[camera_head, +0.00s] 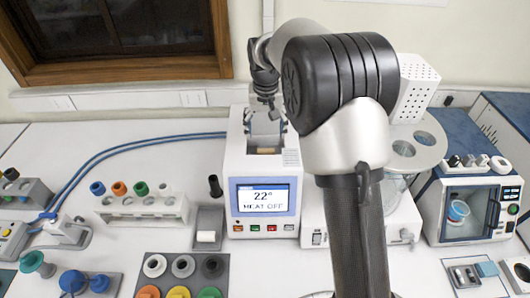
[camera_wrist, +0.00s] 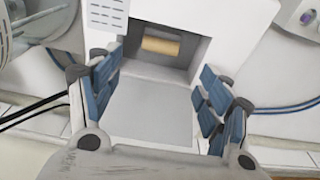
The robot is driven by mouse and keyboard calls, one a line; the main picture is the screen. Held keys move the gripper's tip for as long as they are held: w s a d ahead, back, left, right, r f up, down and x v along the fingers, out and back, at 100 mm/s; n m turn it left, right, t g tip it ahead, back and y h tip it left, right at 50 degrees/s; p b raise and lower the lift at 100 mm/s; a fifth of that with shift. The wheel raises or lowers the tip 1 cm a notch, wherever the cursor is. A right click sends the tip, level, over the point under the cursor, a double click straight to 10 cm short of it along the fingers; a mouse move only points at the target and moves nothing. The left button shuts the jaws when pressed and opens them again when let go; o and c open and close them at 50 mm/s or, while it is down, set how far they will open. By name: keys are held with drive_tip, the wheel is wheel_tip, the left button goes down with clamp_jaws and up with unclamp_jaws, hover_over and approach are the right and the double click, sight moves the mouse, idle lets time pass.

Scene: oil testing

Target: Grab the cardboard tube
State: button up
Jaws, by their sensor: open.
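The cardboard tube (camera_wrist: 160,46) is a short tan cylinder lying sideways in a square recess of the white heater machine (camera_wrist: 205,20), seen in the wrist view. In the head view only a small tan strip of the tube (camera_head: 267,150) shows below my gripper (camera_head: 265,122), inside the top opening of the machine (camera_head: 236,165). In the wrist view my gripper (camera_wrist: 158,88) is open, with blue-padded fingers wide apart on the left and right. The tube lies ahead of the fingertips, between their lines, and nothing is held.
The machine's screen (camera_head: 263,197) reads 22° and HEAT OFF. A rack with coloured caps (camera_head: 140,208) stands to the left. A white device with a round-holed disc (camera_head: 418,150) stands close on the right. The recess walls surround the tube closely.

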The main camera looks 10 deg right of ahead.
sight(266, 150)
wheel_tip(266, 150, down, 3)
drive_tip(key=shift+d+f, duration=0.1)
drive_tip(key=shift+f, duration=0.05)
drive_tip(key=f, duration=0.3)
drive_tip(key=w+f, duration=0.1)
drive_tip(key=f, duration=0.1)
drive_tip(key=shift+f, duration=0.3)
drive_tip(key=shift+s+r, duration=0.1)
drive_tip(key=shift+s, duration=0.05)
drive_tip(key=shift+c, duration=0.8)
drive_tip(key=c, duration=0.6)
